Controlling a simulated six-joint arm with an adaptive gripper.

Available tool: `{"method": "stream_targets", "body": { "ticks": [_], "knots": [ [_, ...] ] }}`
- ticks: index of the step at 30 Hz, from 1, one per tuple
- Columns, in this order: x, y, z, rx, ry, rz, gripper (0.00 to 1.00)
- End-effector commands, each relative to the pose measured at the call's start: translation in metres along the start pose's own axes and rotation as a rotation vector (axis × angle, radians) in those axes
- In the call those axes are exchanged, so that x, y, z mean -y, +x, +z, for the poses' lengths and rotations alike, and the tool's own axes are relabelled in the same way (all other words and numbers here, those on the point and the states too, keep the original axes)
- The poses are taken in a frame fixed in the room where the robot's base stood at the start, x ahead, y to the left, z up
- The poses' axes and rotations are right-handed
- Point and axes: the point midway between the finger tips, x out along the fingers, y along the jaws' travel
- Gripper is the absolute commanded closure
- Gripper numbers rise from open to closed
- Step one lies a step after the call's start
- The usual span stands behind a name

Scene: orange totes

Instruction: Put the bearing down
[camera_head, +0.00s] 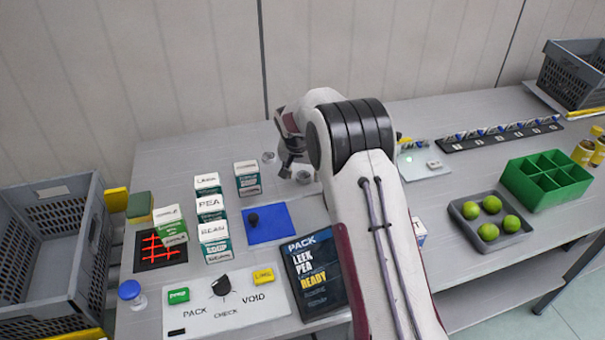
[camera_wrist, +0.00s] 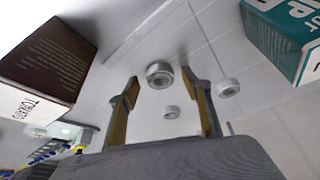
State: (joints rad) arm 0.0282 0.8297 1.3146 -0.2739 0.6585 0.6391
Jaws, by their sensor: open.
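Several small round metal rings lie on the grey table. In the wrist view a bearing (camera_wrist: 159,75) with a dark hole shows between the tips of my gripper (camera_wrist: 160,77), with a gap to each finger. Two similar rings show there, one to the right (camera_wrist: 228,88) and one lower down (camera_wrist: 172,112). My gripper is open, its two yellow-padded fingers apart. In the head view my gripper (camera_head: 287,172) points down near the table's back, beside a ring (camera_head: 303,176); another ring (camera_head: 268,156) lies to its left. I cannot tell the bearing's exact height.
Printed boxes stand close by: a dark tomato box (camera_wrist: 45,60) and a teal-white box (camera_wrist: 292,35) in the wrist view. In the head view a blue mat (camera_head: 268,226) lies in front, a PACK sign (camera_head: 313,275) nearer, and a green divided crate (camera_head: 545,182) far right.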

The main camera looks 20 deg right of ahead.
Motion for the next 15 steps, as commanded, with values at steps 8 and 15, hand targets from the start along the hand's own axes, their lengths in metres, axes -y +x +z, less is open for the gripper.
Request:
{"method": "stream_targets", "body": {
  "ticks": [8, 15],
  "knots": [
    [0.001, -0.022, -0.001, -0.002, 0.0, -0.001, 0.52],
    [0.001, -0.054, -0.001, -0.003, 0.0, -0.001, 0.52]
  ]
}}
